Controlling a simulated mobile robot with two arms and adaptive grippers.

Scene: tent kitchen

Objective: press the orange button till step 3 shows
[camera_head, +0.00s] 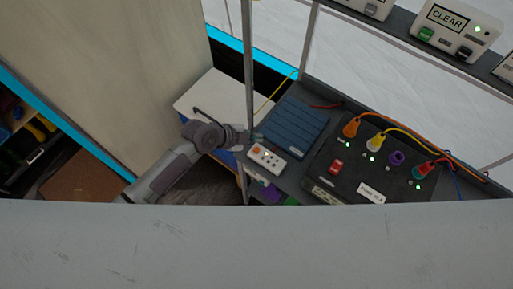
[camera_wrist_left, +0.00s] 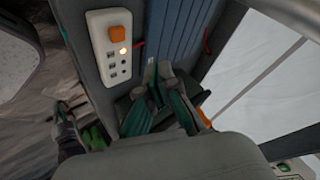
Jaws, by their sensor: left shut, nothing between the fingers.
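A white control box (camera_head: 267,158) lies on the dark counter, with a square orange button (camera_head: 257,149) at one end. The box also shows in the left wrist view (camera_wrist_left: 99,38), with the orange button (camera_wrist_left: 121,33) on top. A light (camera_wrist_left: 123,51) glows just below the button there; the other marks beneath look dark and are too small to read. My left gripper (camera_head: 250,136) is shut and empty, just left of the box in the head view. Its fingers also show in the left wrist view (camera_wrist_left: 157,80), right of and apart from the button. My right gripper is out of view.
A thin upright pole (camera_head: 249,60) stands close by my left gripper. A blue ribbed panel (camera_head: 293,125) lies behind the box. A black panel (camera_head: 375,165) with coloured plugs and cables is at right. A white-topped table (camera_head: 212,95) stands behind my arm.

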